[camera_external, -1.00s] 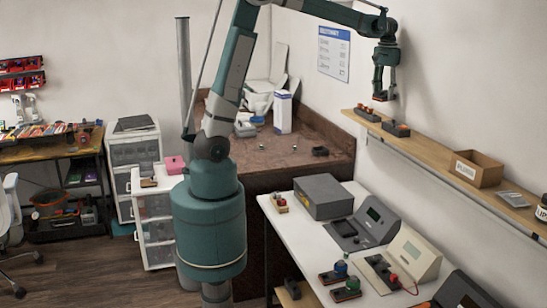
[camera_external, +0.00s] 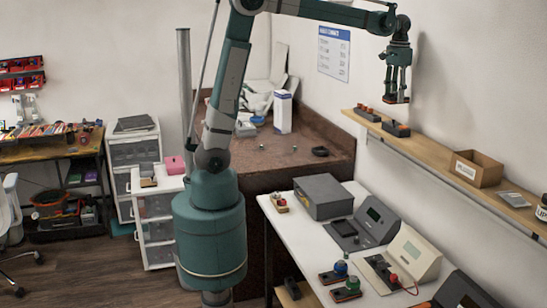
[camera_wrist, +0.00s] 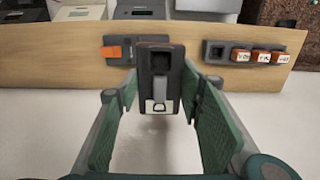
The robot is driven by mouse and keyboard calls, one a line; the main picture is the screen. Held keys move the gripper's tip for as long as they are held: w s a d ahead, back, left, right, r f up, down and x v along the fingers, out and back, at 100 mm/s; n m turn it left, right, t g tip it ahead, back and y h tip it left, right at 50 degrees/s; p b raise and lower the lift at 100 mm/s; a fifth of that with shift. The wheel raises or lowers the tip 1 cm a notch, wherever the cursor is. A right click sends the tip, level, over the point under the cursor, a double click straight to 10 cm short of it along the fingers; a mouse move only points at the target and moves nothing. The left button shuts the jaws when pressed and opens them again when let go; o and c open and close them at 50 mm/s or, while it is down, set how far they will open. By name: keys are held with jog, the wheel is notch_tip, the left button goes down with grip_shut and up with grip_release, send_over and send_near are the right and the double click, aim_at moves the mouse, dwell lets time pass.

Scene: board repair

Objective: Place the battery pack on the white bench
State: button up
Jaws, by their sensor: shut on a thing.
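A dark block, seemingly the battery pack (camera_wrist: 160,72), sits between my finger pads in the wrist view, with a square recess and a pale clip on its face. My gripper (camera_external: 397,94) is shut on it and holds it in the air near the wall shelf; in the external view the block (camera_external: 396,100) shows small and dark with a bit of red. The white bench (camera_external: 287,237) stands below and to the left of my gripper, with bare surface along its left side.
The wooden wall shelf (camera_external: 445,163) carries two dark holders with orange pieces (camera_external: 397,129), a cardboard box (camera_external: 474,168) and a grey item. On the bench stand a grey box (camera_external: 322,196), several instruments and small coloured parts. A brown workbench (camera_external: 300,162) is behind.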

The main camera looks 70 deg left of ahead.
jog(key=shift+f, duration=0.15)
jog(key=shift+f+b, duration=2.4)
jog(key=shift+b, duration=0.15)
jog(key=shift+a, duration=0.1)
